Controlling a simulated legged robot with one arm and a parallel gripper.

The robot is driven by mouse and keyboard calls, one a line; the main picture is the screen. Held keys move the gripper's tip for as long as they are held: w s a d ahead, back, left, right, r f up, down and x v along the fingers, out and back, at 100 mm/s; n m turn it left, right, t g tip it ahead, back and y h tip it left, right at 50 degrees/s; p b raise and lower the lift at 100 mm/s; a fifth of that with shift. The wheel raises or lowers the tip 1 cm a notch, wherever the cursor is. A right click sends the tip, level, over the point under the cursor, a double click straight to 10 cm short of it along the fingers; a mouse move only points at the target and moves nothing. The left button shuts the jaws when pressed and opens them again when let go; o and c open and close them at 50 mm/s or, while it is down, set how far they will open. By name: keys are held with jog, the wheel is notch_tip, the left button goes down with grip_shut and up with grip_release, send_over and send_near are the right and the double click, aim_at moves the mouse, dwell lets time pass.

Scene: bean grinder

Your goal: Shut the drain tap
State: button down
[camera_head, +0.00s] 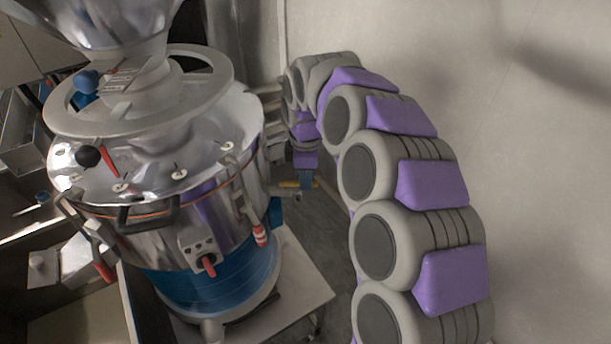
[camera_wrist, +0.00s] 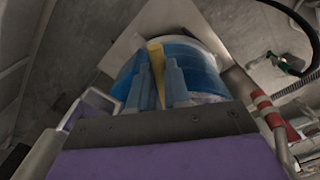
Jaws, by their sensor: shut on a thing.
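The drain tap shows as a yellow lever (camera_head: 289,184) on a short pipe at the right side of the bean grinder (camera_head: 215,285). In the wrist view the yellow lever (camera_wrist: 156,72) stands between the two blue-grey fingers of my gripper (camera_wrist: 158,82). My gripper (camera_head: 306,180) comes down from above at the lever and is shut on it. In the head view the fingers are small and partly overlap the tap, so the exact contact is hard to see. The lever's angle to the pipe is unclear.
The grinder has a steel lid with a ring (camera_head: 215,95), red-handled clamps (camera_head: 260,233) and a blue lower band. It stands on a pale base plate (camera_head: 300,272). A plain wall (camera_head: 540,180) is close on the right, beside my arm. Dark shelving (camera_head: 35,245) is at left.

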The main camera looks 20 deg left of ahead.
jog(key=shift+w+r+p, duration=0.15)
jog(key=shift+r+p, duration=0.05)
jog(key=shift+p, duration=0.4)
jog(key=shift+n+p, duration=0.4)
jog(key=shift+p, duration=0.05)
jog(key=w+a+n+p, duration=0.4)
jog(key=n+p, duration=0.8)
jog(key=shift+a, duration=0.35)
jog(key=shift+f+n, duration=0.1)
jog(key=shift+n, duration=0.3)
jog(key=c, duration=1.2)
grip_release()
jog(key=shift+w+a+f, duration=0.1)
jog(key=shift+a, duration=0.05)
jog(key=shift+o, duration=0.5)
